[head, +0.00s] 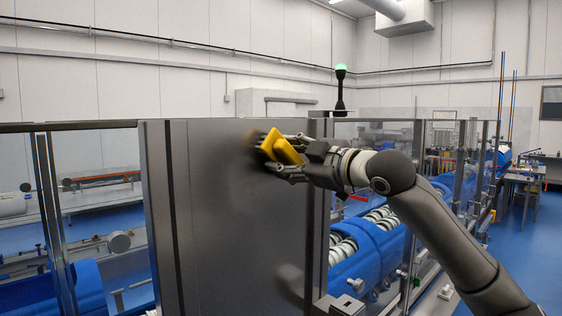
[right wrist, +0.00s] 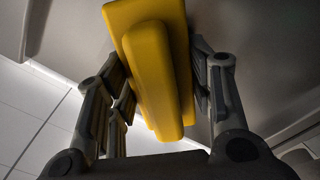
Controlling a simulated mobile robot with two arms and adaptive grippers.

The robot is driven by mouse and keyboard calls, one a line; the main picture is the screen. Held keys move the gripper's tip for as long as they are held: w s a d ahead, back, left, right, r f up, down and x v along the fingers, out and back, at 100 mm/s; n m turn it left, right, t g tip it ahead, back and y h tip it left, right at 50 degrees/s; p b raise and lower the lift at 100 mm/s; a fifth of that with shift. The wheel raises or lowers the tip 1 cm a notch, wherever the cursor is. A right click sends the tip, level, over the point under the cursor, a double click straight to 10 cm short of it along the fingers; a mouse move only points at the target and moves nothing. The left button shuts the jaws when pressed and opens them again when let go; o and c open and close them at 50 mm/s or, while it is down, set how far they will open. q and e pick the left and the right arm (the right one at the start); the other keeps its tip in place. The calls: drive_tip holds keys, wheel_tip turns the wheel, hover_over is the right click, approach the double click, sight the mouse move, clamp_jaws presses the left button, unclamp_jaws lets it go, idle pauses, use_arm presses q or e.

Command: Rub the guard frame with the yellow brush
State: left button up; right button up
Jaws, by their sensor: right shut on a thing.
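The guard frame (head: 235,225) shows in the head view as a broad grey metal panel with upright edges, left of centre. My right gripper (head: 281,152) is in front of its upper right part, shut on the yellow brush (head: 285,148). In the right wrist view the yellow brush (right wrist: 155,70) sits between the two fingers of my right gripper (right wrist: 160,95), with the grey panel close beyond it. The brush's dark far side is close to the panel; I cannot tell for sure whether it touches. My left gripper is not in view.
Clear guard panes stand left and right of the metal panel. Behind them are blue machine troughs (head: 375,245) with white rollers. A signal light (head: 341,75) glows green above the panel's right end. A workbench (head: 525,178) stands far right on open blue floor.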

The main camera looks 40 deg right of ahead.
drive_tip(key=d, duration=0.5)
drive_tip(key=shift+w+b, duration=0.2)
drive_tip(key=shift+b, duration=0.1)
drive_tip(key=s+b, duration=0.5)
drive_tip(key=s, duration=0.1)
drive_tip(key=shift+d, duration=0.15)
idle(0.4)
